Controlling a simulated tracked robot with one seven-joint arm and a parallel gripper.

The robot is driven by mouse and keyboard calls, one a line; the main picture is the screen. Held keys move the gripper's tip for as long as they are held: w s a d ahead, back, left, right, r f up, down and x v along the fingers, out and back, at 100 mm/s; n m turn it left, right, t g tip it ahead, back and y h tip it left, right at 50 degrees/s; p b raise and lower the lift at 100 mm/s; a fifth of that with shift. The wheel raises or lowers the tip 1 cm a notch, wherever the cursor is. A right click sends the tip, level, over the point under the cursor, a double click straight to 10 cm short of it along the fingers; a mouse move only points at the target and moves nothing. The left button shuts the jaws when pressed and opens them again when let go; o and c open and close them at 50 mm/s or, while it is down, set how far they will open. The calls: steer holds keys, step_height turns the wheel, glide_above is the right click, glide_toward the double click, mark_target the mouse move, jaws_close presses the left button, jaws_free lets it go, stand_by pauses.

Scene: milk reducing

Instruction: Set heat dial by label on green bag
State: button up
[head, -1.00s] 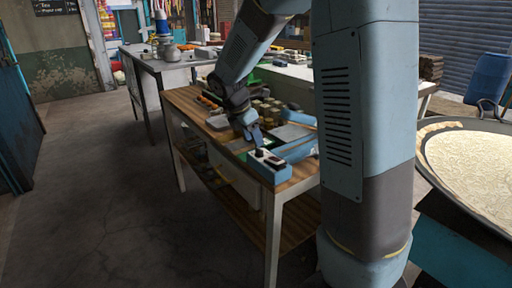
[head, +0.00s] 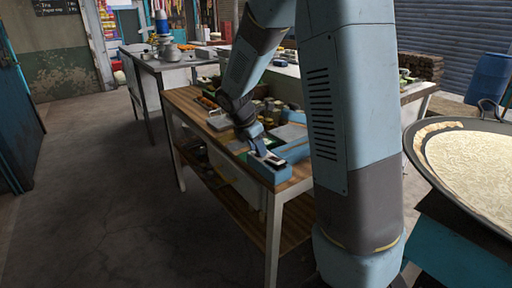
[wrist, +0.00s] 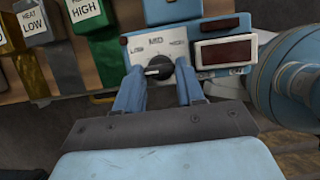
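The heat dial (wrist: 158,67) is a black knob on a white plate marked LOW, MID and HIGH, in the wrist view. It sits on a blue control box (head: 268,170), at the table's near corner in the head view. My gripper (wrist: 160,72) is open, with one blue finger on each side of the dial. I cannot tell whether the fingers touch it, or exactly where the dial points. The green bag (wrist: 103,50) stands at the upper left of the wrist view; its tag (wrist: 85,12) reads HIGH. A grey bag beside it has a HEAT LOW tag (wrist: 34,22).
An ochre bag (wrist: 22,72) stands at the far left of the wrist view. A dark red display (wrist: 223,52) is right of the dial. The wooden table (head: 183,98) holds several small items. A large pan (head: 470,155) is at the right.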

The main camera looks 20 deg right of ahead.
steer(key=c, duration=0.3)
steer(key=shift+a, duration=0.2)
steer(key=shift+d, duration=0.15)
